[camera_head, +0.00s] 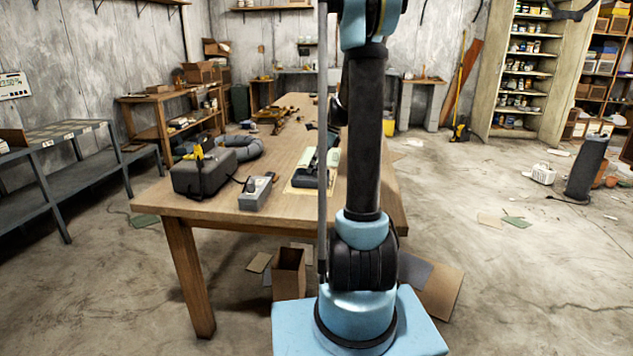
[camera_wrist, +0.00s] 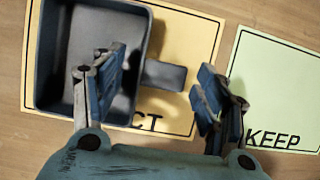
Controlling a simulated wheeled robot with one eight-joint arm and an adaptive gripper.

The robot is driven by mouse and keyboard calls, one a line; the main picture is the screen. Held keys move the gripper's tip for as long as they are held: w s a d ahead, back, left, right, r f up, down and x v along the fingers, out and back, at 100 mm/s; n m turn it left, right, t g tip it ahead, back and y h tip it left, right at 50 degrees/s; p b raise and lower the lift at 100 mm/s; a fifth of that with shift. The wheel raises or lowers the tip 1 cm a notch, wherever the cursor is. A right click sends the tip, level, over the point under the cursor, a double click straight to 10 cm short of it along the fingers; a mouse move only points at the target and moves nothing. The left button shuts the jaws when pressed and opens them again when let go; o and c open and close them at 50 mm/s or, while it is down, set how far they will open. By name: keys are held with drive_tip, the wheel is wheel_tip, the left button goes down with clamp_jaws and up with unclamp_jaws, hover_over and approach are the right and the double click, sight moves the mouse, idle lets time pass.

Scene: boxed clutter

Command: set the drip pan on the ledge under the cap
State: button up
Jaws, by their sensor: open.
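In the wrist view a dark grey open pan (camera_wrist: 90,25), which looks like the drip pan, lies on a yellow card (camera_wrist: 202,40) with black lettering partly hidden. Its short handle (camera_wrist: 165,75) points right. My gripper (camera_wrist: 160,72) is open above it, the left finger over the pan's right side and the right finger beyond the handle's end, with the handle between them. Whether the fingers touch the pan is unclear. In the head view a dark object (camera_head: 308,178) on a pale card may be the pan, partly behind my arm. I cannot identify the ledge or the cap.
A green card (camera_wrist: 272,85) marked KEEP lies to the right. On the wooden table (camera_head: 300,214) stand a dark grey box (camera_head: 203,176) with a yellow part, a grey hose (camera_head: 245,147) and a small grey device (camera_head: 256,193). The table's near edge is partly clear.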

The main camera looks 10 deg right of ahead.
drive_tip(key=c, duration=1.3)
drive_tip(key=shift+r, duration=0.1)
wheel_tip(320, 180, up, 10)
drive_tip(key=shift+f, duration=0.1)
